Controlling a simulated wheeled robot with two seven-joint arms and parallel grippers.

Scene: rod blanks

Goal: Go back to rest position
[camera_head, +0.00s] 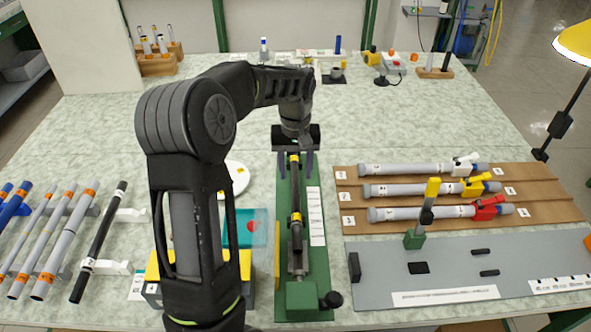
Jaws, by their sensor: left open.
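My left arm rises from the lower middle and bends over to the right. My left gripper (295,164) points down above the far end of a green fixture (287,215). My right gripper is not in view.
Grey tubes with clamps (400,190) lie on a brown board at right, beside a grey panel (450,270). Several rods (62,240) lie at left. A yellow lamp (575,42) stands at far right. The table's back middle is mostly clear.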

